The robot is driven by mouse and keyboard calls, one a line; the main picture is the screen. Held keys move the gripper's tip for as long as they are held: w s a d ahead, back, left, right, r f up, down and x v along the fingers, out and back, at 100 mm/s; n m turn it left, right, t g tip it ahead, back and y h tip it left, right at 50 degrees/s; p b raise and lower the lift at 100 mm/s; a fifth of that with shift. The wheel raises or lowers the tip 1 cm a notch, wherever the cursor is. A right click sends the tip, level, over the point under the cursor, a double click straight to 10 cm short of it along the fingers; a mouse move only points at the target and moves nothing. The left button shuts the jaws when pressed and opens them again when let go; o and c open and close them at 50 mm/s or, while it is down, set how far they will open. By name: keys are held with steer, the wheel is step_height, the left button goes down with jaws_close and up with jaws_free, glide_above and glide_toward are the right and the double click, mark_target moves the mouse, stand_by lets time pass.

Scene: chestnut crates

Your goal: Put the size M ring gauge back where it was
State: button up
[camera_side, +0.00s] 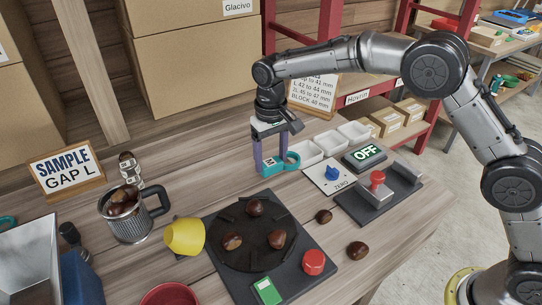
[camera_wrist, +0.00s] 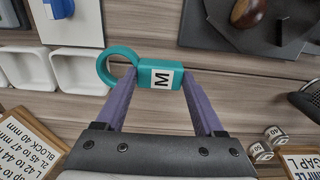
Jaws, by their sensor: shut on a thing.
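The size M ring gauge (camera_side: 276,165) is teal, with a ring at one end and a block handle with a white M label. My gripper (camera_side: 268,163) is shut on the handle, one purple finger at each end of it. In the wrist view the gauge (camera_wrist: 159,78) lies across between the fingertips, its ring toward the left, overlapping the edge of a white tray in the picture. It is low over the wooden table, left of the white trays in the side view. I cannot tell whether it touches the table.
White trays (camera_side: 330,143), a blue-knobbed ZERO panel (camera_side: 331,174) and an OFF display (camera_side: 364,154) stand to the right. A black turntable (camera_side: 233,258) with chestnuts is in front, beside a tipped yellow cup (camera_side: 184,236). A metal mug (camera_side: 126,224) stands left.

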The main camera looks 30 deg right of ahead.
mark_target(271, 162)
steer(key=shift+f, duration=0.5)
steer(key=o, duration=1.3)
steer(key=shift+r, duration=6.6)
